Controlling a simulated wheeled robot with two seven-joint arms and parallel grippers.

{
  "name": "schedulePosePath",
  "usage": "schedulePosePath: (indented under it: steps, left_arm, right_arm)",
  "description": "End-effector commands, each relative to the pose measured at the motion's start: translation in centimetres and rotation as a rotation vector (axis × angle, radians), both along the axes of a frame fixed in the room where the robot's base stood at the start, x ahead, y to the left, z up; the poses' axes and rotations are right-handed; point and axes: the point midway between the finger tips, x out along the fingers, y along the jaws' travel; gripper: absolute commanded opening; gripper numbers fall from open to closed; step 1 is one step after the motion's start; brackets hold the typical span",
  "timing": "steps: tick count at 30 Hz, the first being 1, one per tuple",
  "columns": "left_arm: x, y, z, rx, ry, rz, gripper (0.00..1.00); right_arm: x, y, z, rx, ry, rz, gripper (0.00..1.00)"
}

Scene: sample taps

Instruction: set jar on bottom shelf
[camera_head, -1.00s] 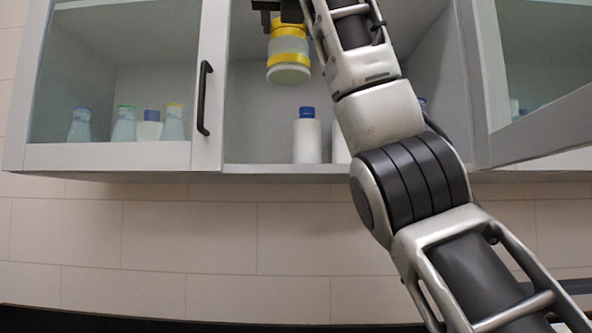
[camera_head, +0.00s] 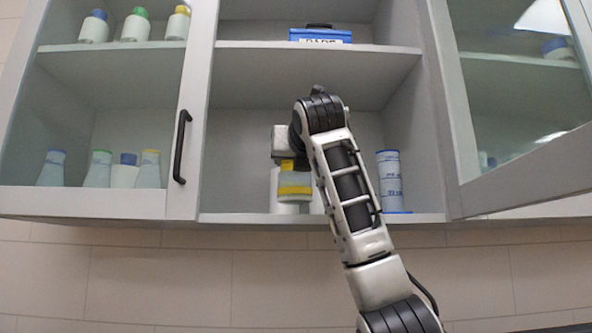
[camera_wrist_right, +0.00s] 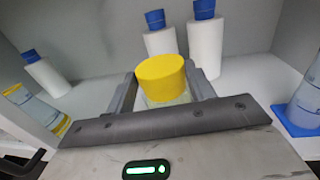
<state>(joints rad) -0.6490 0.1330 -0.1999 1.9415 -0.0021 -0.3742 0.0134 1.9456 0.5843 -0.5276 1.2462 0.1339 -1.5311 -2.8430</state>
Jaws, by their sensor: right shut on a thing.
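A jar (camera_head: 295,190) with a yellow lid and yellow band is inside the open middle section of the wall cabinet, low over the bottom shelf (camera_head: 240,217). I cannot tell whether its base touches the shelf. My right gripper (camera_wrist_right: 163,90) is shut on the jar, with a finger on each side below the yellow lid (camera_wrist_right: 160,72). In the head view my wrist and arm hide the fingertips and part of the jar. The jar looks upright. My left gripper is not in view.
White bottles with blue caps (camera_wrist_right: 160,38) (camera_wrist_right: 205,42) stand close behind the jar. A blue-banded container (camera_head: 390,180) stands on a blue mat (camera_wrist_right: 298,122) at the right. A blue box (camera_head: 320,36) sits on the upper shelf. The right glass door (camera_head: 520,130) is swung open.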

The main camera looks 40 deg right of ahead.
Motion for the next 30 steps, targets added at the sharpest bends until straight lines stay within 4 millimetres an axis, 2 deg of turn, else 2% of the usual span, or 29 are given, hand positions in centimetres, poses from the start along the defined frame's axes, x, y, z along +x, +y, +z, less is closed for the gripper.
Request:
schedulePosePath:
  steps: [2,6,16,17,18,19,30]
  left_arm:
    - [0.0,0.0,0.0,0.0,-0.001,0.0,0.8]
    - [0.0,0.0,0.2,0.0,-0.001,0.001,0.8]
    - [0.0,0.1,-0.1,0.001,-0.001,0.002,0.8]
    - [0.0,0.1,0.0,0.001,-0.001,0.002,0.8]
    - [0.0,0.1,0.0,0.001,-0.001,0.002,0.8]
    - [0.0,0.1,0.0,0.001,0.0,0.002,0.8]
    - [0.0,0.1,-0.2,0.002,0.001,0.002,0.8]
  right_arm:
    - [0.0,0.0,-1.4,-0.002,0.002,-0.001,0.07]
    - [0.0,0.1,-2.4,-0.001,0.0,0.0,0.07]
    - [0.0,0.1,-2.7,0.0,0.0,-0.001,0.07]
    - [0.0,0.1,-2.8,0.0,0.002,-0.001,0.59]
    - [0.0,0.1,-2.7,0.0,0.002,-0.001,0.7]
    - [0.0,0.1,-2.7,0.0,0.002,-0.001,0.76]
    - [-0.3,0.3,-2.5,0.0,0.0,0.0,0.76]
